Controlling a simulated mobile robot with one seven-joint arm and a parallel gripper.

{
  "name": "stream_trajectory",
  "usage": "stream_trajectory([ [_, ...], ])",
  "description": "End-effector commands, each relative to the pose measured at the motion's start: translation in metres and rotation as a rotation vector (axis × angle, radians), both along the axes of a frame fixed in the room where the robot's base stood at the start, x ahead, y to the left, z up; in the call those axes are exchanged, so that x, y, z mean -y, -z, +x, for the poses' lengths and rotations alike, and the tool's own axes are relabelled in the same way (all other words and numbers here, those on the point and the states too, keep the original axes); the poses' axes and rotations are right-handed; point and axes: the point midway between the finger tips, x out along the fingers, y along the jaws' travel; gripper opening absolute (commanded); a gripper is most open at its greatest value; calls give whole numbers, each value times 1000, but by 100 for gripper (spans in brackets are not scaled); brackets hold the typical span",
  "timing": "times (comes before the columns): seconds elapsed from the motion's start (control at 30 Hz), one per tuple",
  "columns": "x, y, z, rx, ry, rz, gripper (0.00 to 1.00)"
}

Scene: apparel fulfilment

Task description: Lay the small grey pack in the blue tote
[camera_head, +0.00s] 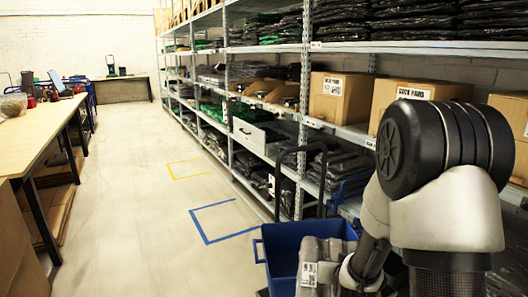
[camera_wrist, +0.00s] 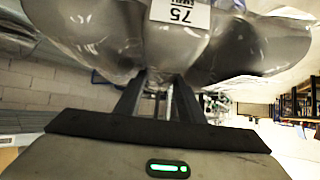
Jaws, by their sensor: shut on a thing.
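The small grey pack (camera_head: 322,254) is in shiny clear plastic with a white label. In the head view it hangs upright in front of my wrist, overlapping the blue tote. The blue tote (camera_head: 280,250) stands at the bottom centre, partly hidden by the pack and my arm; I cannot tell whether the pack is above its rim or inside it. In the wrist view the pack (camera_wrist: 90,35) fills the top, its label reading 75 upside down. My gripper (camera_wrist: 158,80) is shut on the pack's edge. The fingertips are hidden in the head view.
Metal shelving (camera_head: 306,100) with bagged garments and cardboard boxes (camera_head: 340,97) runs along the right. A dark cart handle (camera_head: 302,150) rises behind the tote. A wooden workbench (camera_head: 35,135) stands on the left. The aisle floor (camera_head: 130,230) between is clear, with blue and yellow marked squares.

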Motion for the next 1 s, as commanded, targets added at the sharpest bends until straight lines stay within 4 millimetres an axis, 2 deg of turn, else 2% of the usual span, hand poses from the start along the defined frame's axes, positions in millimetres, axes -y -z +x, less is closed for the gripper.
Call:
stream_trajectory([
  [0.1,-35,-7,-10,1,-88,0,9],
  [0.33,-81,-18,-27,1,-209,-1,9],
  [0.63,-77,-72,-25,0,-199,-1,9],
  [0.77,-77,-106,-25,1,-198,-1,9],
  [1.0,-77,-187,-25,1,-198,-1,9],
])
